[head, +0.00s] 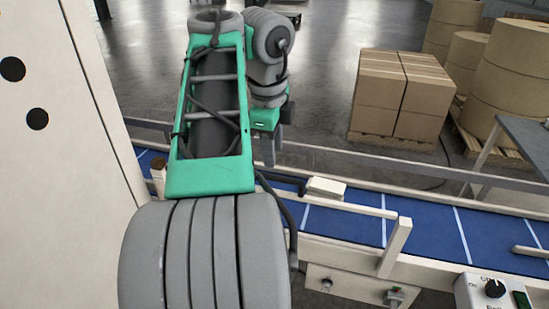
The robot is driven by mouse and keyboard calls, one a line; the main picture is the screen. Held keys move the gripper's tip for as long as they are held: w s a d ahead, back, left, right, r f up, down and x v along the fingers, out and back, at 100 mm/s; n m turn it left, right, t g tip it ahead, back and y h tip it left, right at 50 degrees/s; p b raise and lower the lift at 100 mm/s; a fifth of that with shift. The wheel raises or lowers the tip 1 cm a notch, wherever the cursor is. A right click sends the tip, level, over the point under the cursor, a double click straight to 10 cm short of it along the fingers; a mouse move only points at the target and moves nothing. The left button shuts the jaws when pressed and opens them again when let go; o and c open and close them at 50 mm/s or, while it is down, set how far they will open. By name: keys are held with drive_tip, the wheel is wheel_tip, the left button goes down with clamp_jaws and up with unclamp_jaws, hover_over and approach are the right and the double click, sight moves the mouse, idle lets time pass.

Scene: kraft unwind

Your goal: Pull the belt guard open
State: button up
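The blue conveyor belt (440,232) with pale cross lines runs across the picture behind and beside my arm. A cream rail (345,204) with an upright post (396,246) stands along its near side; this may be the belt guard, but I cannot tell for sure. A dark bar (284,180) and a small cream block (326,188) lie over the belt. My gripper (269,150) points down above the belt's far side, up and left of the block. Its fingers look apart from the rail. My arm hides part of the belt, and the finger gap is unclear.
A tall cream panel (60,170) stands close at the left. A control box (494,291) with a black knob is at the lower right. Stacked cartons (400,95), big paper rolls (515,75) and a grey table (525,138) stand beyond the conveyor.

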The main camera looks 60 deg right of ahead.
sight(275, 176)
drive_tip(key=f+b, duration=0.2)
drive_tip(key=d+f+b, duration=0.1)
drive_tip(key=f+b, duration=0.1)
drive_tip(key=f, duration=0.1)
drive_tip(key=f+b, duration=0.2)
drive_tip(key=shift+w+d+f, duration=0.15)
drive_tip(key=shift+d+f, duration=0.05)
drive_tip(key=shift+f, duration=0.1)
clamp_jaws()
idle(1.0)
